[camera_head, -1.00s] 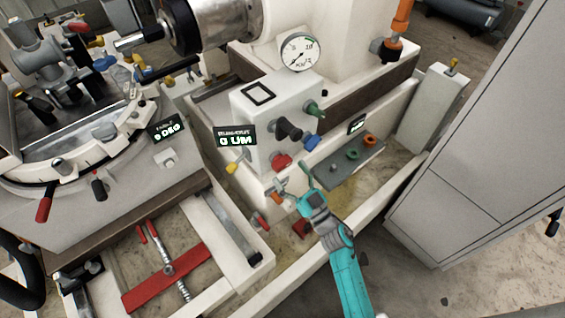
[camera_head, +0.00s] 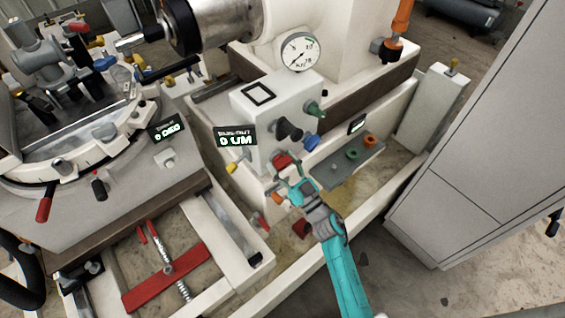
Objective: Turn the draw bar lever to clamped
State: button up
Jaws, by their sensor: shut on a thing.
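A red lever (camera_head: 283,160) sits low on the front of the white control box (camera_head: 262,112). My gripper (camera_head: 285,172), on the teal arm, reaches it from below and is shut on it. The fingers partly cover the lever, so its exact angle is hard to tell. I cannot read any label that marks it as the draw bar lever.
Close by are a black knob (camera_head: 289,130), a blue knob (camera_head: 311,142), a green knob (camera_head: 315,109) and a yellow lever (camera_head: 232,168). An orange part (camera_head: 277,198) lies just under my gripper. A grey tray (camera_head: 345,172) is to the right, before a tall cabinet (camera_head: 480,150).

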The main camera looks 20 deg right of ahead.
jog(key=shift+n, duration=0.4)
jog(key=n+g+y, duration=0.1)
jog(key=n+y, duration=0.1)
jog(key=n, duration=0.3)
jog(key=shift+y, duration=0.4)
jog(key=n+g+y, duration=0.1)
jog(key=n, duration=0.2)
jog(key=n+g+y, duration=0.1)
jog(key=n+g, duration=0.1)
jog(key=n, duration=0.2)
jog(key=n+g, duration=0.1)
jog(key=n, duration=0.1)
jog(key=n+g, duration=0.1)
jog(key=n, duration=0.2)
jog(key=shift+a+n+y, duration=0.1)
jog(key=shift+n+y, duration=0.2)
jog(key=shift+f+n+g, duration=0.15)
jog(key=shift+n+g, duration=0.75)
jog(key=shift+n, duration=1.3)
jog(key=o, duration=1.2)
jog(key=shift+c, duration=0.2)
